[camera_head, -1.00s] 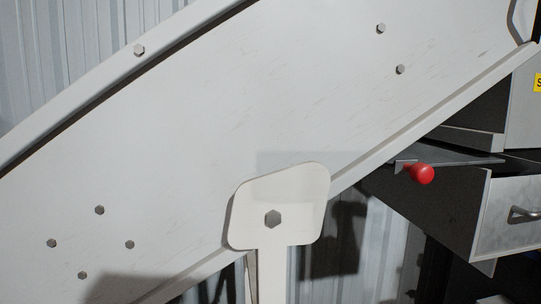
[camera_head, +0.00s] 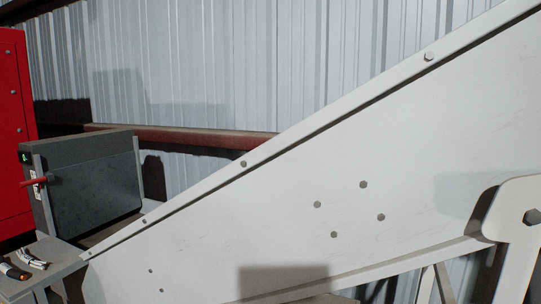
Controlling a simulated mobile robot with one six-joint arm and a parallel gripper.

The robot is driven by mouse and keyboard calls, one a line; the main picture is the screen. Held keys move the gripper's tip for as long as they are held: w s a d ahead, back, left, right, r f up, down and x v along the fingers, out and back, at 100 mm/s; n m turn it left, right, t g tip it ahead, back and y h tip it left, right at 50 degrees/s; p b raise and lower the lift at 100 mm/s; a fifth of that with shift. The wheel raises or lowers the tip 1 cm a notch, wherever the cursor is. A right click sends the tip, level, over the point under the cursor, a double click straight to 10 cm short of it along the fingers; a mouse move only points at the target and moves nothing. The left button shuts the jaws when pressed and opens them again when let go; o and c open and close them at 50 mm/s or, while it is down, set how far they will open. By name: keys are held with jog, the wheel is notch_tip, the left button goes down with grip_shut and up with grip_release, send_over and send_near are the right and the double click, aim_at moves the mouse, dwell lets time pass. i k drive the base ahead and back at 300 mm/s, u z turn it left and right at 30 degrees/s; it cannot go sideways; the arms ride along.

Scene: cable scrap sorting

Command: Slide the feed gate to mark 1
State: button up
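No gripper of mine shows in the current view. A thing I can be sure is the feed gate, or a mark 1, is not in view either. A long white sloped chute side (camera_head: 330,210) with bolts fills the middle and right. At the left stands a dark grey box-shaped machine (camera_head: 92,185) with a red handle (camera_head: 35,182) on its left side and a small green-lit display (camera_head: 25,157). I cannot tell what the handle works.
A red cabinet (camera_head: 14,130) stands at the far left. A grey table (camera_head: 62,252) at lower left holds a few small cable pieces (camera_head: 30,259). A white support bracket (camera_head: 520,225) is at right. Corrugated metal wall (camera_head: 240,60) lies behind.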

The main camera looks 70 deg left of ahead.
aim_at(83, 197)
jog(key=u, duration=1.75)
jog(key=k, duration=0.1)
jog(key=u, duration=2.8)
jog(key=k, duration=1.3)
jog(key=z, duration=0.85)
jog(key=i, duration=1.05)
jog(key=u, duration=0.15)
